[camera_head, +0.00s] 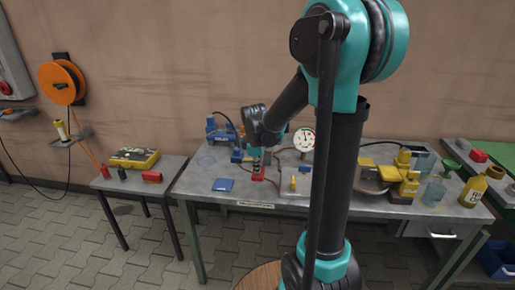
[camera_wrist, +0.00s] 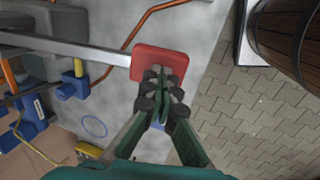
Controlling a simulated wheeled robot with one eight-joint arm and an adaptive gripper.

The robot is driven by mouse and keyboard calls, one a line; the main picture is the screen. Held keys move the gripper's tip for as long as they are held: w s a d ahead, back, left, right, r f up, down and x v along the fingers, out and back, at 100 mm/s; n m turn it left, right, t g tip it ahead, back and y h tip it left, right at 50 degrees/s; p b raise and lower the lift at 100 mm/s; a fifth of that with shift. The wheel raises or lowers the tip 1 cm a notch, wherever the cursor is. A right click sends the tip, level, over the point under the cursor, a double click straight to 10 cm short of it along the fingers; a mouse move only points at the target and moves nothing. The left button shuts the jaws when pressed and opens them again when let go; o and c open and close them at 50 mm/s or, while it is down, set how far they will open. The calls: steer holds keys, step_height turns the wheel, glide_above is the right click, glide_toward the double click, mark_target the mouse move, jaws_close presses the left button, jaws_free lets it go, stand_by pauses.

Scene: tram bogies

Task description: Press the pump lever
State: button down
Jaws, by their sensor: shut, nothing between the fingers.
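The pump lever (camera_wrist: 85,50) is a pale metal bar with a flat red pad (camera_wrist: 150,62) at its end, seen in the wrist view. My gripper (camera_wrist: 164,82) is shut and empty, with its fingertips over the red pad's near edge. I cannot tell whether they touch it. In the head view my gripper (camera_head: 256,162) points down over the grey table (camera_head: 215,175), just above the red pad (camera_head: 258,174). The rest of the lever is hard to make out there.
A blue pump-like unit (camera_head: 220,132) and a round gauge (camera_head: 304,139) stand at the back of the table. A blue plate (camera_head: 223,185) lies to the left. Yellow parts (camera_head: 408,180) and a yellow bottle (camera_head: 473,191) are at right. A wooden barrel (camera_wrist: 295,35) stands beside the table.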

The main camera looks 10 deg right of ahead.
step_height(320, 180, down, 2)
steer(key=shift+w+f+t, duration=0.1)
steer(key=shift+f+t, duration=0.05)
steer(key=shift+t, duration=0.45)
steer(key=shift+f, duration=0.25)
